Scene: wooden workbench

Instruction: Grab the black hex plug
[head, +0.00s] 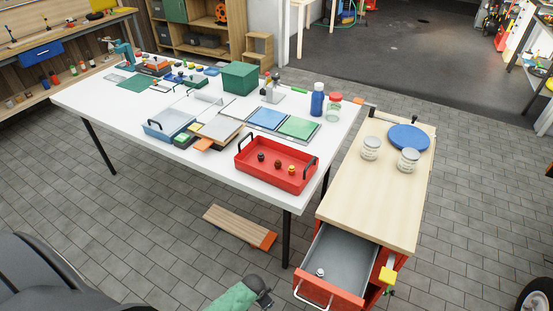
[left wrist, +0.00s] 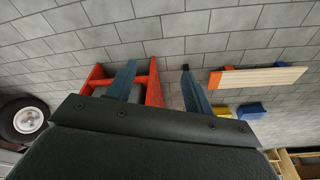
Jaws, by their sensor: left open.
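Several small pieces could be the black hex plug, and none shows its shape clearly. In the head view, a small dark piece with a pale part (head: 320,272) lies in the open drawer (head: 345,250). Two dark knobs, one at left (head: 261,157) and one in the middle (head: 277,164), stand in the red tray (head: 244,165) beside a yellow-and-red one (head: 291,169). In the left wrist view my left gripper (left wrist: 158,66) is open, with nothing between its two bluish fingers. My right gripper is not identifiable.
The drawer juts from a light wooden-topped cabinet (head: 375,195) carrying two jars and a blue disc (head: 408,137). A white table (head: 225,178) with trays and boxes stands left of it. A plank (head: 238,226) lies on the floor, and a wheel (head: 539,296) stands at lower right.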

